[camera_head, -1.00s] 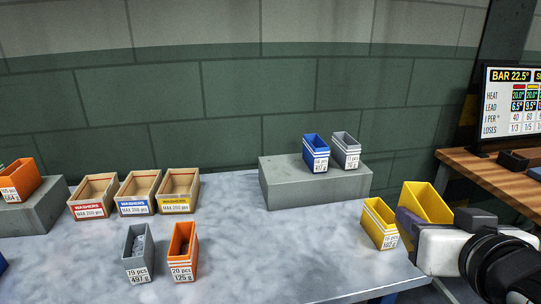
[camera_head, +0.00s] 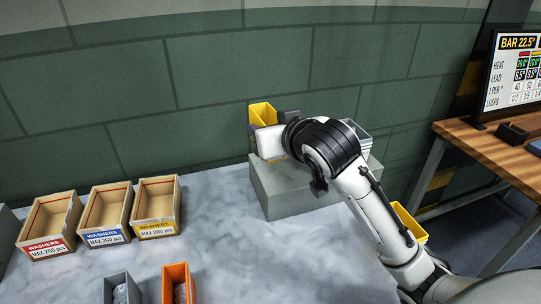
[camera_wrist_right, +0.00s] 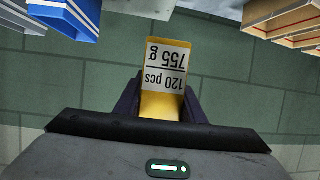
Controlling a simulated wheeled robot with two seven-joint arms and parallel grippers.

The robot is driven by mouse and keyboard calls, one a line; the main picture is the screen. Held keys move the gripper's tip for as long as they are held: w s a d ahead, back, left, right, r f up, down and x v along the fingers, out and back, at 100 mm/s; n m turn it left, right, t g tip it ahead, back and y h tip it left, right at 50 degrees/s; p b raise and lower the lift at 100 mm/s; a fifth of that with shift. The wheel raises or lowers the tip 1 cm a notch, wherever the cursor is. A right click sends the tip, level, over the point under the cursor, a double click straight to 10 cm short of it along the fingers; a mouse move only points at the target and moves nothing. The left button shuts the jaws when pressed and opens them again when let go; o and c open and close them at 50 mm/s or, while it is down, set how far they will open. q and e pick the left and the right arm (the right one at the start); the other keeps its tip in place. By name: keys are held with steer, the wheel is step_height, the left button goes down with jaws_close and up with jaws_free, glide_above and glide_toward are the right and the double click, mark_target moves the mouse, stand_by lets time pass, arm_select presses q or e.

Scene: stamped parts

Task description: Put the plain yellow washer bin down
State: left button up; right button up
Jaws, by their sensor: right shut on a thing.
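The plain yellow bin (camera_head: 262,114) is in my right gripper (camera_head: 271,126), at the left end of the grey block (camera_head: 300,196). My gripper and wrist hide its lower part, so I cannot tell whether it touches the block. In the right wrist view the dark fingers stand on both sides of the yellow bin (camera_wrist_right: 160,105); its label, upside down there, reads 120 pcs, 755 g. My left gripper is not in view.
A white-striped grey bin (camera_head: 358,138) stands on the block, partly behind my arm. A striped blue bin (camera_wrist_right: 65,18) shows in the right wrist view. Three wooden washer trays (camera_head: 128,238) stand left; a grey bin (camera_head: 118,287) and an orange bin (camera_head: 166,285) are in front.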

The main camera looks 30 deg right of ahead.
steer(key=shift+m+h, duration=0.4)
steer(key=shift+h, duration=0.2)
steer(key=d+f, duration=0.1)
steer(key=w+d+f, duration=0.1)
steer(key=d+f, duration=0.1)
steer(key=w+d+f, duration=0.1)
steer(key=d+f, duration=0.1)
steer(key=shift+d+f, duration=0.2)
steer(key=shift+d, duration=0.05)
steer(key=shift+f, duration=2.15)
steer(key=shift+f, duration=0.15)
steer(key=o, duration=1)
steer(key=shift+o, duration=0.2)
